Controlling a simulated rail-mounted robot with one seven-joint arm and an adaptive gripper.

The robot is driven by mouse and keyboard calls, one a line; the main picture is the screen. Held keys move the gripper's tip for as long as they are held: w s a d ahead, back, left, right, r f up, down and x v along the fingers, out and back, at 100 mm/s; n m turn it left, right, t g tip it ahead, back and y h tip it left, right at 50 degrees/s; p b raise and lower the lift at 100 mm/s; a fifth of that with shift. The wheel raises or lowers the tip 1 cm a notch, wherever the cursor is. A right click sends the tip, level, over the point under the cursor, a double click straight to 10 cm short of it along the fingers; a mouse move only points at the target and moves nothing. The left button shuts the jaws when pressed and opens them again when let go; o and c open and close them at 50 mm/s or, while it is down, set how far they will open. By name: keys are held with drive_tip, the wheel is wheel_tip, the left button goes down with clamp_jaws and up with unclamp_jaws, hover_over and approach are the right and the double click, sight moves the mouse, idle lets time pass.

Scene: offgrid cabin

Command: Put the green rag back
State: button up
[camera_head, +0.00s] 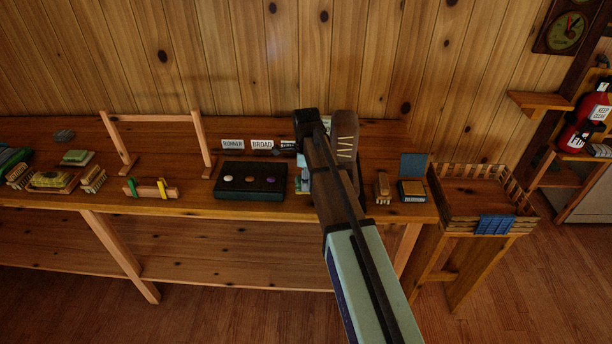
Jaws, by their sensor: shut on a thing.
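My gripper (308,124) is over the back of the bench, beside a tall brown boot-like thing (345,140). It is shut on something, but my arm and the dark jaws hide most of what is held. A pale green-blue patch (301,184) shows just below the gripper, left of my arm; I cannot tell whether it is the green rag or another thing. A dark green, cloth-like heap (12,157) lies at the far left end of the bench, partly cut off by the frame.
The wooden bench (205,198) holds a wooden frame (152,118), a black box with round buttons (251,181), brushes, and a small tin (411,191). A slatted crate (450,199) at right has a blue cloth (495,225) over its front rim. The crate's inside looks empty.

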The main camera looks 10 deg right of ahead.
drive_tip(key=shift+f+b, duration=0.6)
drive_tip(key=shift+f, duration=1.25)
drive_tip(key=shift+f, duration=0.25)
drive_tip(key=o, duration=1.5)
